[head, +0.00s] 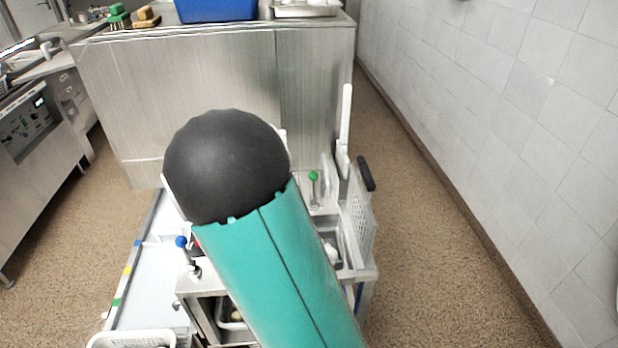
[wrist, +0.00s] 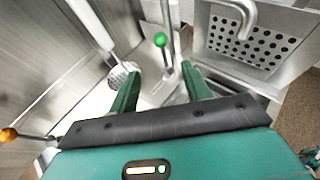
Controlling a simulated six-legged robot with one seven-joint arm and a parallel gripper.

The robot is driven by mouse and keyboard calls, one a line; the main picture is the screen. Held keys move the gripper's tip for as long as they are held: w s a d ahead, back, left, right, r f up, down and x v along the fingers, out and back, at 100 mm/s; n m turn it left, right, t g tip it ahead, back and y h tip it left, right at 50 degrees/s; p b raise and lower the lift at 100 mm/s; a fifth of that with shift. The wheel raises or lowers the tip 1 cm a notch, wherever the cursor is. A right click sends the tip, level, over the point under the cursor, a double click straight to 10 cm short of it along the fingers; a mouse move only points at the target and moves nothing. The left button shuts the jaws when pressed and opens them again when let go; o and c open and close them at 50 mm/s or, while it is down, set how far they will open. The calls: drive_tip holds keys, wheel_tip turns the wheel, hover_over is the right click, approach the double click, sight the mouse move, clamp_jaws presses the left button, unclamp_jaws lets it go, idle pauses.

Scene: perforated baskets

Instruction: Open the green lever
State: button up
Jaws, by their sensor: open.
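The green lever (head: 313,176) has a round green knob on a thin metal rod and stands upright on the machine, just right of my arm in the head view. In the wrist view its green knob (wrist: 161,40) is at the upper middle, beyond my fingertips. My gripper (wrist: 161,71) is open and empty, with its two green fingers spread either side of the lever's line. I see no clear contact between fingers and lever. In the head view my arm hides the gripper.
A perforated metal basket (wrist: 245,42) with a bent handle is close on the right. An orange knob (wrist: 8,134) is at the far left. A blue-knobbed lever (head: 181,242) stands left of my arm. A steel counter (head: 215,85) is behind; floor is clear at right.

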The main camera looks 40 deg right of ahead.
sight(313, 187)
drive_tip(key=x, duration=1.3)
drive_tip(key=shift+s, duration=0.1)
drive_tip(key=shift+c, duration=0.5)
clamp_jaws()
